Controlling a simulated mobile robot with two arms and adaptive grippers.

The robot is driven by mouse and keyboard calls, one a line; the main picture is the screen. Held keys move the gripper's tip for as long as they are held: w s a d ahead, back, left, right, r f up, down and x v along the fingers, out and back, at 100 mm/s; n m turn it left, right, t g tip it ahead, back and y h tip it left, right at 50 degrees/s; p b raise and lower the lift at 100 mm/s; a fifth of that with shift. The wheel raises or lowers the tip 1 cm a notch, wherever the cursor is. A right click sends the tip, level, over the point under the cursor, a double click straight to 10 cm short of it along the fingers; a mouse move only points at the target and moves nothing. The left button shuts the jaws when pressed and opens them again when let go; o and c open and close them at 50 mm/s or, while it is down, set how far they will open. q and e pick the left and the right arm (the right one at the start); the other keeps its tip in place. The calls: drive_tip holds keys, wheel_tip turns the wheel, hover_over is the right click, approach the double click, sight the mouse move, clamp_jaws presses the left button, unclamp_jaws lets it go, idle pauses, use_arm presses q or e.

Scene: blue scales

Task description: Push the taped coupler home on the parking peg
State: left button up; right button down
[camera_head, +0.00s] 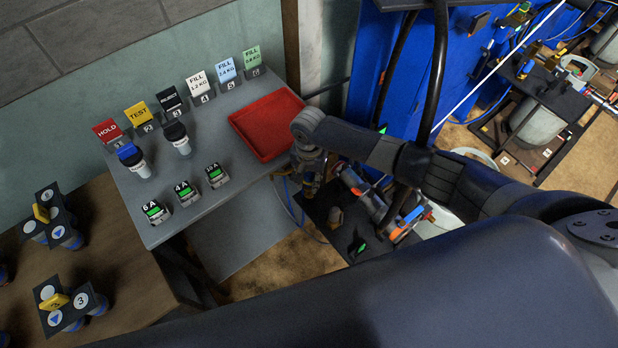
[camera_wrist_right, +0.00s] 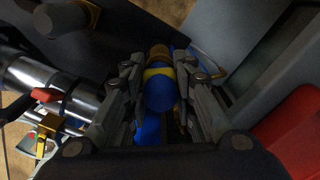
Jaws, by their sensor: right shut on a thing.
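My right gripper (camera_wrist_right: 160,95) has its fingers on both sides of a blue coupler with a yellow tape band (camera_wrist_right: 160,88) in the right wrist view. A brass-coloured end (camera_wrist_right: 158,53) shows just beyond the coupler; whether this is the parking peg or part of the coupler I cannot tell. How far the coupler sits on a peg is hidden. My left gripper is not in view.
A grey bench (camera_head: 215,135) with a red tray (camera_head: 267,124), number signs and small labelled blocks is left of my arm. A metal pipe with an orange-handled valve (camera_head: 408,222) lies close right of the gripper. A blue cabinet (camera_head: 400,65) stands behind.

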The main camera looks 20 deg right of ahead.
sight(309, 175)
drive_tip(key=shift+p, duration=0.4)
idle(1.0)
drive_tip(key=shift+p, duration=0.55)
idle(0.5)
drive_tip(key=shift+f+b, duration=0.75)
drive_tip(key=shift+f, duration=0.5)
drive_tip(key=c, duration=1.2)
unclamp_jaws()
drive_tip(key=shift+c, duration=0.2)
drive_tip(key=shift+r, duration=0.15)
wheel_tip(309, 175, up, 12)
drive_tip(key=shift+f, duration=0.1)
